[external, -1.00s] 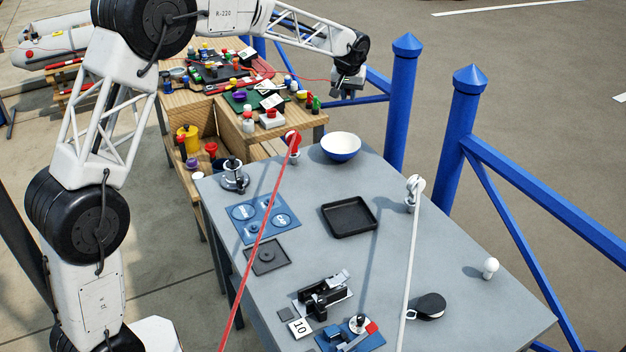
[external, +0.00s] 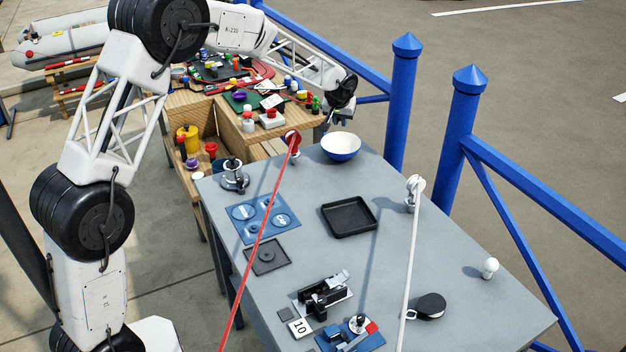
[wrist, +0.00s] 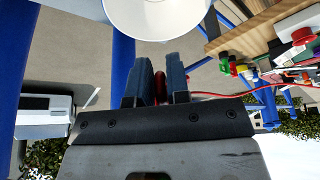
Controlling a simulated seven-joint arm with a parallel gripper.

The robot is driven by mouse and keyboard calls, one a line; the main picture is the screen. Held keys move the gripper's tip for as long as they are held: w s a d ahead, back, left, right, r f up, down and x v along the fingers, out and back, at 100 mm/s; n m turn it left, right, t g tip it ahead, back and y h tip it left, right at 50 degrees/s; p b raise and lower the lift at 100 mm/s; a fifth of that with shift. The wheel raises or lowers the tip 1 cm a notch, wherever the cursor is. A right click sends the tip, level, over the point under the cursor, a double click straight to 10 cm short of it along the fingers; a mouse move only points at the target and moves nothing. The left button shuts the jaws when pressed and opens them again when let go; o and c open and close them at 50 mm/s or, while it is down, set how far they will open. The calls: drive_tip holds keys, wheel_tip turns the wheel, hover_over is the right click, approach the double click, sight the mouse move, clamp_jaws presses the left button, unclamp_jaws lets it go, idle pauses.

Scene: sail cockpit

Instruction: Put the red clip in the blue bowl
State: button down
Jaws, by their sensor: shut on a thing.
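The blue bowl (external: 341,152), blue outside and white inside, stands upright at the far end of the grey table. Its white inside fills the top middle of the wrist view (wrist: 160,14). My gripper (external: 333,116) is just beyond the bowl in the external view, small and partly hidden by my wrist. In the wrist view my gripper (wrist: 160,82) is shut on a narrow red thing, the red clip (wrist: 161,88), mostly hidden between the dark fingers. The clip is apart from the bowl.
A red rope runs up to a red-topped fitting (external: 292,140) left of the bowl. A white rope rises to a metal fitting (external: 414,188). A black tray (external: 349,217) lies mid-table. A cluttered wooden bench (external: 240,130) is behind, and blue posts (external: 402,105) stand to the right.

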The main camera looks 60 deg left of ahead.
drive_tip(key=shift+f, duration=0.2)
approach(339, 147)
drive_tip(key=shift+s+d+f, duration=0.1)
drive_tip(key=shift+d+f, duration=0.35)
drive_tip(key=shift+f, duration=0.4)
drive_tip(key=shift+s+d+f, duration=0.1)
drive_tip(key=shift+d+f, duration=0.3)
drive_tip(key=shift+f, duration=0.45)
drive_tip(key=shift+s+d+f, duration=0.1)
drive_tip(key=shift+d+f, duration=0.35)
drive_tip(key=shift+f, duration=0.4)
drive_tip(key=c, duration=1)
unclamp_jaws()
wheel_tip(339, 147, up, 7)
drive_tip(key=shift+d, duration=0.1)
